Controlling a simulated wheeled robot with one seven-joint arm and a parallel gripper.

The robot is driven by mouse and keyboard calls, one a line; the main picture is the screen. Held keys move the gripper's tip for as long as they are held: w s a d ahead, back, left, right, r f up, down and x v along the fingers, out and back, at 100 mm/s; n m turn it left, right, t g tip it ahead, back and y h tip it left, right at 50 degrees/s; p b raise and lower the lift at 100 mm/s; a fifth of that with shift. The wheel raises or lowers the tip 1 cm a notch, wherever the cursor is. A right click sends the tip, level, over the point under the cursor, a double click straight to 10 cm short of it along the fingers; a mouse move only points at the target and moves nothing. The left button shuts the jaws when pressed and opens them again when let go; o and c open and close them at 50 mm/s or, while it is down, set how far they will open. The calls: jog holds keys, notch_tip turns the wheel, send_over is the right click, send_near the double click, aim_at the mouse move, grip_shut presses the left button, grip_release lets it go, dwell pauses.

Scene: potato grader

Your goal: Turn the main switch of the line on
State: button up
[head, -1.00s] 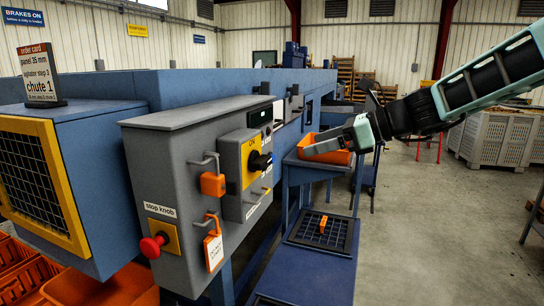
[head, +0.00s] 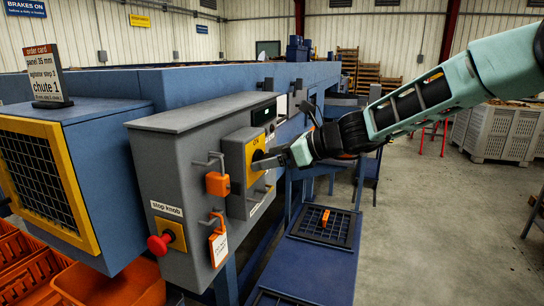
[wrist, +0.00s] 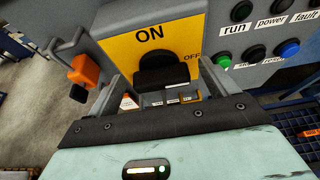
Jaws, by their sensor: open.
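The main switch is a black rotary knob on a yellow plate (head: 255,149), on the side of a grey control box (head: 190,150). In the wrist view the knob (wrist: 162,70) faces me, with "ON" above it and "OFF" to its right on the yellow plate (wrist: 120,45). Its handle looks roughly crosswise; its exact angle is hard to tell. My gripper (head: 275,158) is at the switch and hides most of the knob in the head view. In the wrist view my gripper (wrist: 163,78) is open, one finger on each side of the knob. Contact is not clear.
A red stop knob (head: 158,244) sticks out lower left. Run, power and fault lights (wrist: 265,14) sit right of the switch.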

jog(key=c, duration=1)
jog(key=shift+f+b, duration=0.25)
jog(key=shift+b, duration=0.7)
jog(key=n+t+b, duration=0.2)
jog(key=n+b, duration=0.2)
jog(key=b, duration=0.9)
jog(key=s+f+n+t+b, duration=0.1)
jog(key=n+t+b, duration=0.2)
jog(key=b, duration=1)
jog(key=n+t+b, duration=0.2)
jog(key=n+b, duration=0.4)
jog(key=b, duration=0.7)
jog(key=shift+s+a+f+y, duration=0.15)
jog(key=shift+s+a+y, duration=0.1)
jog(key=shift+y, duration=0.15)
jog(key=shift+n+b, duration=0.35)
jog(key=shift+n, duration=0.05)
